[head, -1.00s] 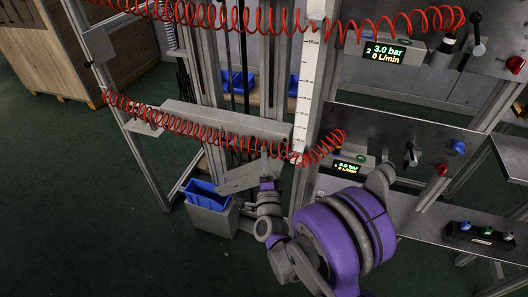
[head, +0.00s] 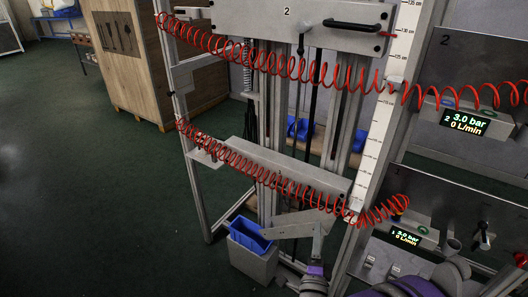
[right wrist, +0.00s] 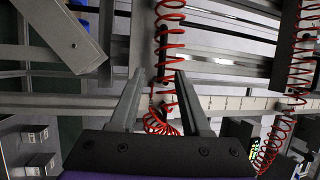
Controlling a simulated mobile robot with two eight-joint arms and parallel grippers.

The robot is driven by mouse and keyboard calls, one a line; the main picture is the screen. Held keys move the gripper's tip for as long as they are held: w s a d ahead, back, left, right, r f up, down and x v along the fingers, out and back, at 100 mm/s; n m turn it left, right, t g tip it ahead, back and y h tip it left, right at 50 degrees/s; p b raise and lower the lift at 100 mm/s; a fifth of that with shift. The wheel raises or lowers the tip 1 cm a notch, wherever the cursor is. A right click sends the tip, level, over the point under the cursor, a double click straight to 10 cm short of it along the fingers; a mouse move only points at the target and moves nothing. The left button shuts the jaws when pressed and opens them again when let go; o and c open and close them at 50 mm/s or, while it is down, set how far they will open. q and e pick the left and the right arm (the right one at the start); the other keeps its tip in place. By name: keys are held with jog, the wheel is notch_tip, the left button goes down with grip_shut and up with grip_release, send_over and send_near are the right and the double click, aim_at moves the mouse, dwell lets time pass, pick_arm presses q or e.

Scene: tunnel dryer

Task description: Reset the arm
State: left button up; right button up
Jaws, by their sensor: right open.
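My right gripper (head: 318,238) shows at the lower middle of the head view, just below the lower red coiled hose. Its purple and grey arm comes in from the bottom right. In the right wrist view the gripper (right wrist: 157,85) is open, its two grey fingers apart. A red coiled hose (right wrist: 168,45) shows between and beyond the fingers; I cannot tell how far away it is. Nothing is held between the fingertips. My left gripper is in neither view.
A metal frame with a white scale (head: 375,140) stands close to the right arm. The lower red hose (head: 265,172) hangs across it. A grey bin with a blue tray (head: 250,235) stands low beside it. A wooden crate (head: 135,60) stands at the back left. The green floor at left is clear.

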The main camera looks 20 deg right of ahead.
jog(key=s+a+f+n+g+y, duration=0.25)
jog(key=a+n+g+y, duration=0.25)
jog(key=a+n+y, duration=0.85)
jog(key=s+d+f+n+g+h, duration=0.2)
jog(key=s+n+g, duration=0.25)
jog(key=s, duration=0.45)
jog(key=s+d+f+n+g+h, duration=0.1)
jog(key=s+f+n+g+h, duration=0.25)
jog(key=s, duration=0.65)
pick_arm(q)
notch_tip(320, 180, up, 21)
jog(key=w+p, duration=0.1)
jog(key=p, duration=1.7)
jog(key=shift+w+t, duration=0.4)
pick_arm(e)
notch_tip(320, 180, up, 22)
jog(key=w+n+y, duration=0.1)
jog(key=w, duration=0.1)
jog(key=shift+w+t, duration=0.3)
jog(key=shift+w, duration=0.05)
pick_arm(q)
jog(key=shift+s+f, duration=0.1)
pick_arm(e)
jog(key=shift+s+d, duration=0.1)
